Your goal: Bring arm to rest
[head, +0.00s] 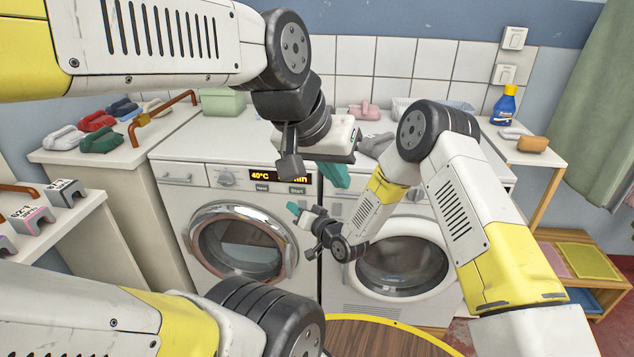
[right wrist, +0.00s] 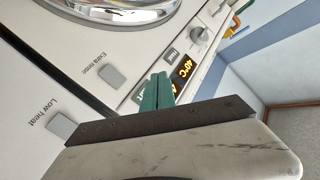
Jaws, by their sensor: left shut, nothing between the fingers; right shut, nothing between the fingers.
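My left gripper (head: 336,175) is at the end of the arm reaching in from the upper left. Its teal fingers are shut and empty, pointing down in front of the tops of the two machines. My right gripper (head: 294,210) is lower and to the left, in front of the left washing machine (head: 190,230). Its teal fingers are shut and empty, pointing up and left. In the right wrist view the fingers (right wrist: 157,93) lie together beside the lit 40°C display (right wrist: 185,66). Whether they touch the panel cannot be told. My left arm hides part of the machine tops.
A second front-loading machine (head: 448,255) stands to the right. A side counter (head: 80,157) at left holds coloured irons or brushes. A shelf (head: 553,156) at right holds a blue bottle (head: 503,106). A round wooden top (head: 370,340) is at the bottom.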

